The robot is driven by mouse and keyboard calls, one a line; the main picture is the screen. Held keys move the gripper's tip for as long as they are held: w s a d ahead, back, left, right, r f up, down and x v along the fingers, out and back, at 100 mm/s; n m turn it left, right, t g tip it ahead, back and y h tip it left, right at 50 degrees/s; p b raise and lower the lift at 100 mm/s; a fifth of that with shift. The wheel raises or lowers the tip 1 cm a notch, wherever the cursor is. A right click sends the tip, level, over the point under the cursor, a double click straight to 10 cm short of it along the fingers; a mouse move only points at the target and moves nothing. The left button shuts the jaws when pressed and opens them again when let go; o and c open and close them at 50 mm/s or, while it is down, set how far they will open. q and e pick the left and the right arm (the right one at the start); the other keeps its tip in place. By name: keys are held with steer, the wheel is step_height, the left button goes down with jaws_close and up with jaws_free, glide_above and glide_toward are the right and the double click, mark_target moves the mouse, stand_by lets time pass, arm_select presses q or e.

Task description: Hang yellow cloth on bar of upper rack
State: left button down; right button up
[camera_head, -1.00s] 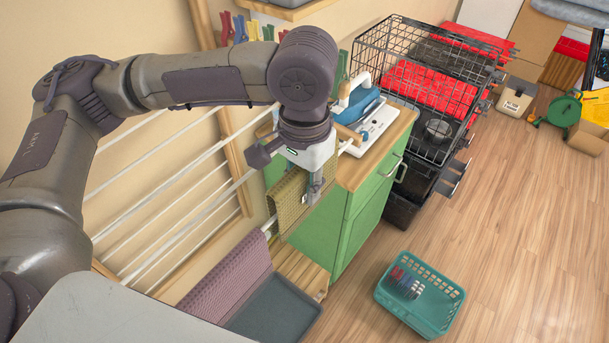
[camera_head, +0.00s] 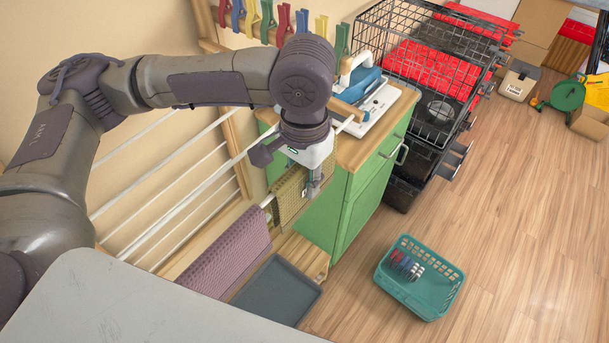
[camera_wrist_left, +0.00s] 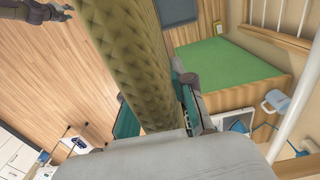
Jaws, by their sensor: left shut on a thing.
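The yellow-olive quilted cloth (camera_head: 289,198) hangs from my left gripper (camera_head: 314,184), which is shut on it. In the left wrist view the cloth (camera_wrist_left: 128,60) runs up between the fingers of the left gripper (camera_wrist_left: 158,105). The rack has white bars (camera_head: 205,163) along the wall. A front bar (camera_head: 267,201) passes close to the cloth in the head view; whether they touch I cannot tell. A white bar (camera_wrist_left: 296,108) stands clear of the cloth at the right of the wrist view. A dark part (camera_wrist_left: 45,11) at top left there appears to be my right gripper, cut off.
A purple cloth (camera_head: 226,258) hangs on the rack beside the yellow one. A grey tray (camera_head: 275,290) lies below. A teal basket (camera_head: 420,290) is on the otherwise open floor.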

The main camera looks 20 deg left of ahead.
arm_select(q)
steer(key=c, duration=0.9)
jaws_free()
steer(key=shift+r, duration=0.15)
step_height(320, 180, up, 12)
steer(key=shift+f, duration=0.1)
